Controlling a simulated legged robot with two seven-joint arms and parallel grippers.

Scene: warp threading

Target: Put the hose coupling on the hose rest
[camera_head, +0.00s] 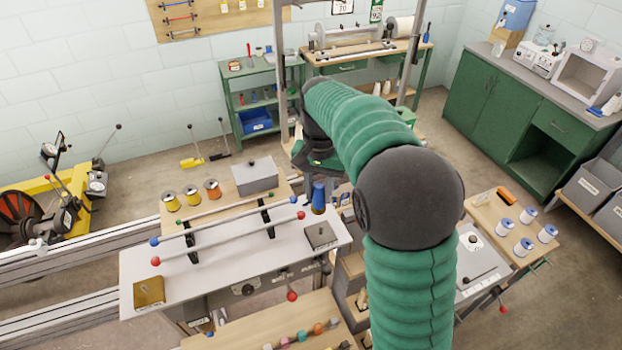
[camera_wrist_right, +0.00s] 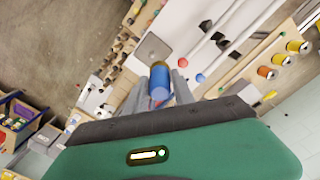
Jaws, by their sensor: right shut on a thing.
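The hose coupling appears to be the blue cylinder (camera_head: 318,192) with a brownish end. My right gripper (camera_head: 318,178) points down at the right end of the white-topped table and is shut on it. In the right wrist view the cylinder (camera_wrist_right: 159,88) sits between the two grey fingers (camera_wrist_right: 160,92), its brownish end pointing away. It looks upright; I cannot tell whether its lower end touches anything. I cannot pick out the hose rest with certainty. My left gripper is not in view.
The white-topped table (camera_head: 215,262) carries rods with red and blue ball ends on black stands (camera_head: 268,220). A grey plate (camera_head: 321,236) and a brass-coloured block (camera_head: 149,291) lie on it. Several spools (camera_head: 172,202) and a grey box (camera_head: 255,176) stand behind. My right arm hides the middle right.

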